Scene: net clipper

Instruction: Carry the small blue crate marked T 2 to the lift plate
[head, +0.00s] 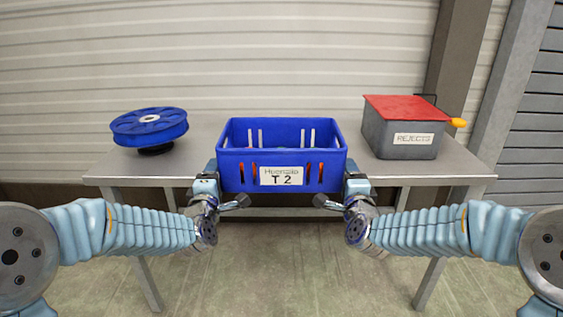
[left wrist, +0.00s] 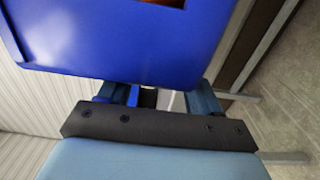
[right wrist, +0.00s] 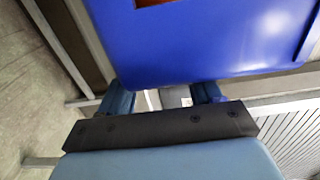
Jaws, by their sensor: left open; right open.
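The small blue crate (head: 237,177) with a white T 2 label is upright at the middle of the table's front edge. Its front face hangs lower than the tabletop edge in the head view; I cannot tell whether its base rests on the table. My left gripper (head: 208,178) is open at the crate's left side, and my right gripper (head: 356,178) is open at its right side. The crate's blue wall fills the top of the left wrist view (left wrist: 125,45) and the right wrist view (right wrist: 205,40). Whether the fingers touch it is unclear. I cannot identify a lift plate.
The grey table (head: 192,172) also bears a blue reel (head: 150,127) on a dark base at left. A grey REJECTS box (head: 400,150) with a red lid and an orange knob stands at right. A ribbed wall (head: 250,60) is behind. Bare tabletop lies on both sides of the crate.

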